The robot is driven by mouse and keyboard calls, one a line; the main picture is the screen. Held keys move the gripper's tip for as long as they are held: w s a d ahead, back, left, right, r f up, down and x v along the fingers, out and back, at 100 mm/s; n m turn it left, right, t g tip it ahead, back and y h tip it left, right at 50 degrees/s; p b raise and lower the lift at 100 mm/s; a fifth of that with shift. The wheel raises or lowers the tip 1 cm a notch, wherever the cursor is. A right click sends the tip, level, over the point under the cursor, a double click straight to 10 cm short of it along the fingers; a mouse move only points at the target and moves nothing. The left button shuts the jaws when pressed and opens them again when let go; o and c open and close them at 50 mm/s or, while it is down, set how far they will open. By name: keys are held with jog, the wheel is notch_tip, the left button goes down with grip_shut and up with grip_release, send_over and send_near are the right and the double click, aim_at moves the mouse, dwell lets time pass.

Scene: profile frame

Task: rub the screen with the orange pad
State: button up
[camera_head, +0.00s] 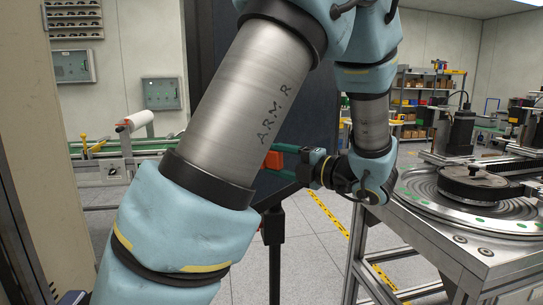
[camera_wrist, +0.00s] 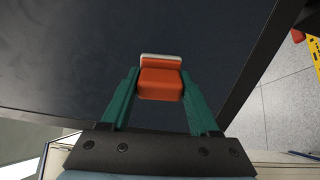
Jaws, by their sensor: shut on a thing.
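The orange pad (camera_wrist: 161,84) is held between the green fingers of my gripper (camera_wrist: 161,92). A pale layer shows along its far edge in the wrist view. In the head view the orange pad (camera_head: 273,160) is at the tips of my gripper (camera_head: 280,160), close to the dark screen (camera_head: 312,125). The screen (camera_wrist: 70,60) fills most of the wrist view behind the pad. The pad is at or very near the screen's surface; I cannot tell whether it touches. My arm hides much of the screen in the head view.
A metal machine table (camera_head: 450,245) with a round plate stands at the right. A dark stand (camera_head: 273,240) is below the screen. A roller conveyor (camera_head: 115,165) is at the left, shelves (camera_head: 420,95) at the back. Yellow-black tape (camera_head: 330,215) marks the open floor.

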jog(key=shift+w+d+r+p, duration=0.1)
jog(key=shift+w+d+p, duration=0.75)
jog(key=shift+p, duration=0.2)
jog(key=shift+w+a+p, duration=0.1)
jog(key=shift+a+p, duration=0.05)
jog(key=shift+p, duration=0.4)
jog(key=shift+s+a+p, duration=1.25)
jog(key=shift+s+a, duration=0.15)
jog(key=shift+s, duration=0.1)
jog(key=shift+d, duration=0.1)
jog(key=p+v, duration=0.3)
jog(key=v, duration=0.3)
